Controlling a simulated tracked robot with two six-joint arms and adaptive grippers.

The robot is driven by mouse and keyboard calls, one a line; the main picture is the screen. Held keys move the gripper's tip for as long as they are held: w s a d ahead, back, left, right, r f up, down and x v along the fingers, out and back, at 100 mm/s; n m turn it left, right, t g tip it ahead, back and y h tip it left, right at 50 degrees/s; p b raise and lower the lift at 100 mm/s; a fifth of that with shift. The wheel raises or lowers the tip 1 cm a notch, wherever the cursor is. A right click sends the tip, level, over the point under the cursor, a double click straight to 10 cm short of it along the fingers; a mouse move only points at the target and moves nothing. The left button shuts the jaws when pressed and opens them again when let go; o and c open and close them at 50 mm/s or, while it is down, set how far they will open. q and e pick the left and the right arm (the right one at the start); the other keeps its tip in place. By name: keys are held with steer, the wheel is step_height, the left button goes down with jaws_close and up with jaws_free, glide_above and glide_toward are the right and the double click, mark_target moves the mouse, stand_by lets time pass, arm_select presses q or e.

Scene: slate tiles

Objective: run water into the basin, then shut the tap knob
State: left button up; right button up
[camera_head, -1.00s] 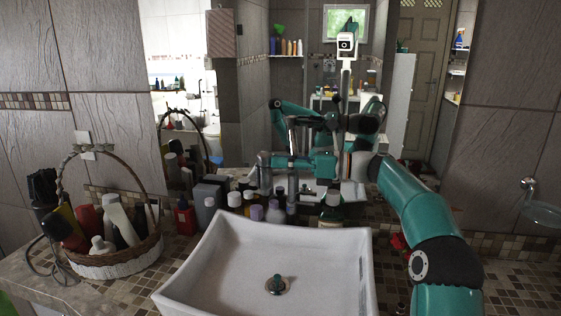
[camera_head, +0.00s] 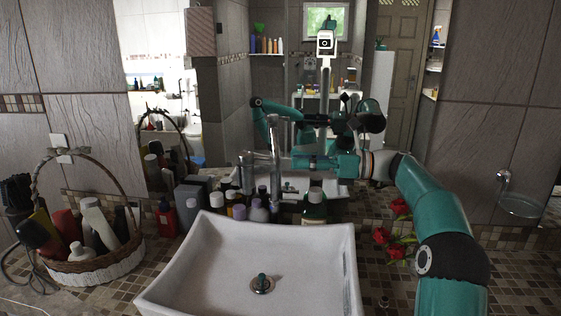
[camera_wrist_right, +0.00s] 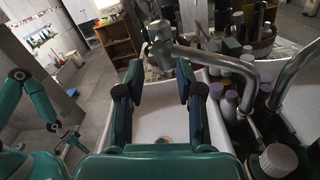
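The white basin (camera_head: 320,258) stands in the middle of the counter, with a dark drain plug (camera_head: 262,283) in it; I see no water. The chrome tap (camera_head: 275,150) rises behind it; in the right wrist view its spout (camera_wrist_right: 222,62) reaches across. The knob cannot be told apart from the tap. My right gripper (camera_head: 310,163) comes in from the right behind the basin, beside the tap. In the wrist view its two fingers (camera_wrist_right: 159,92) are apart, with nothing held between them. My left arm shows at the left of the wrist view; its gripper (camera_wrist_right: 72,140) is small and unclear.
A wicker basket (camera_head: 95,270) of bottles is at left. Red flowers (camera_head: 397,236) lie right of the basin, near my arm. A mirror behind reflects me and the room.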

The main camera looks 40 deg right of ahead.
steer(key=v, duration=0.3)
steer(key=shift+w, duration=0.1)
stand_by(1.1)
